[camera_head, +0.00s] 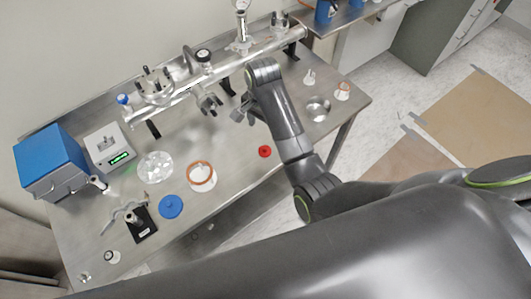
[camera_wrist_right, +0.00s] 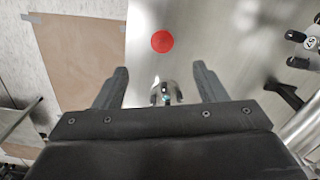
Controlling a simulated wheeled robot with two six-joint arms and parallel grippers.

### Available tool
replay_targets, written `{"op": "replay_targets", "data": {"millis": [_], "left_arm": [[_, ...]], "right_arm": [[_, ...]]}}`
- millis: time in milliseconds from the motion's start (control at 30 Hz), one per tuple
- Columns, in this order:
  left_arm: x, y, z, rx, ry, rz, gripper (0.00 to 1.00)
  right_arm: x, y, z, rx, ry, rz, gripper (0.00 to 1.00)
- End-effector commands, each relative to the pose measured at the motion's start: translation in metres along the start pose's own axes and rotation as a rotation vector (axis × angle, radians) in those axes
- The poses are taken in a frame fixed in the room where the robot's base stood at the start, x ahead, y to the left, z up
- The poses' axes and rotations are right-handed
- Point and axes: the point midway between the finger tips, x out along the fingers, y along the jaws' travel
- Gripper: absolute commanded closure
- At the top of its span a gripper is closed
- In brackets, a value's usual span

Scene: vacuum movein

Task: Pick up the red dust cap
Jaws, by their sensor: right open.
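The red dust cap (camera_head: 265,151) lies flat on the steel table (camera_head: 232,160), to the right of the orange ring. In the right wrist view the cap (camera_wrist_right: 162,42) is a plain red disc beyond the fingertips, roughly centred between them. My right gripper (camera_head: 243,108) is above the table, farther back than the cap in the head view; its fingers are small there. In the wrist view my right gripper (camera_wrist_right: 161,72) is open, with its two dark fingers wide apart and not touching the cap. My left gripper is not in view.
A metal pipe manifold (camera_head: 215,72) with valves and a gauge runs along the back of the table. An orange ring (camera_head: 201,173), a blue disc (camera_head: 171,206) and a clear dish (camera_head: 155,167) lie left of the cap.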

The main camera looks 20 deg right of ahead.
Motion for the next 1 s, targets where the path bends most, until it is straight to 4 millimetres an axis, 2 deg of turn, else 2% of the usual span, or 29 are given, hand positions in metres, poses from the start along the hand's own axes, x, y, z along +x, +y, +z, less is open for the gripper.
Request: {"op": "replay_targets", "data": {"millis": [33, 300, 433, 667, 1000], "left_arm": [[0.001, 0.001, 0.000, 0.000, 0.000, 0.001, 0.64], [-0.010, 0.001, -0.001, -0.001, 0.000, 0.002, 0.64], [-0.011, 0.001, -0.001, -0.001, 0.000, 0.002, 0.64], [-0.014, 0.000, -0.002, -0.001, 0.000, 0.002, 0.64], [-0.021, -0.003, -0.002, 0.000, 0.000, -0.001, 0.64]], "right_arm": [[0.011, 0.001, 0.000, 0.000, -0.002, 0.003, 0.35], [0.059, 0.000, -0.001, -0.001, 0.000, 0.001, 0.35], [0.072, 0.000, -0.001, -0.001, 0.000, 0.000, 0.35], [0.081, -0.001, -0.003, -0.001, 0.000, -0.001, 0.35], [0.118, -0.002, -0.011, -0.001, 0.000, 0.000, 0.35]]}}
